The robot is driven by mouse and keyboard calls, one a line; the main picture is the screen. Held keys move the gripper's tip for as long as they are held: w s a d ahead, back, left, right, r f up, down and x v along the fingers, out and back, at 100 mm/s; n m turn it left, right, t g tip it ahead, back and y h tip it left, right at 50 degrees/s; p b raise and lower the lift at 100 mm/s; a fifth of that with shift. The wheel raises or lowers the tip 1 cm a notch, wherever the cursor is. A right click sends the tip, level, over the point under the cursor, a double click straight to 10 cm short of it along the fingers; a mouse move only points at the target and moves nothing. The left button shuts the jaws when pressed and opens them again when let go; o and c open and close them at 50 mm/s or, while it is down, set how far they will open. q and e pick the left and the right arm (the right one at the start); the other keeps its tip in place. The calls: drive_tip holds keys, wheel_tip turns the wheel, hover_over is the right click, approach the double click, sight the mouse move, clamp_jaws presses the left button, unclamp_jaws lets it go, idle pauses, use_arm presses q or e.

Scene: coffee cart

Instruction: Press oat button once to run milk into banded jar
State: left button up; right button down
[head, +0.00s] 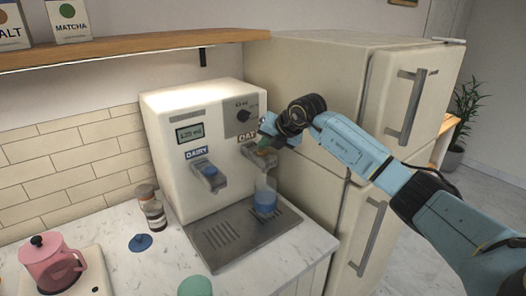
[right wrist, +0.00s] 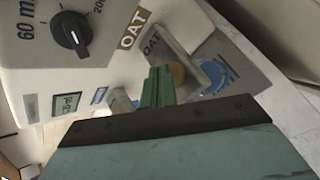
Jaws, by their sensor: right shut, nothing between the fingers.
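The milk dispenser (head: 165,120) is a cream box with a DAIRY side and an OAT side. The tan oat button (right wrist: 177,73) sits on the sloped oat head under the OAT label (right wrist: 132,29). A clear jar with blue around its lower part (head: 265,197) stands upright on the drip tray, below the oat outlet; its blue also shows in the right wrist view (right wrist: 217,75). My right gripper (head: 268,140) is shut and empty, its green fingertips (right wrist: 158,86) close by the oat button. I cannot tell whether they touch it. My left gripper is out of view.
The dairy button (head: 208,170) is left of the oat one. A dial (right wrist: 70,34) and a small display (head: 189,132) are above. A fridge (head: 340,90) stands close on the right. A pink pot (head: 50,262) and a brown bottle (head: 151,212) stand left.

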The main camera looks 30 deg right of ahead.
sight(265, 152)
drive_tip(key=shift+f, duration=0.4)
idle(0.4)
drive_tip(key=shift+r, duration=0.15)
drive_tip(key=shift+r+p, duration=0.5)
drive_tip(key=shift+r, duration=0.35)
drive_tip(key=shift+r+p, duration=1.7)
drive_tip(key=shift+r, duration=0.85)
drive_tip(key=shift+f, duration=0.1)
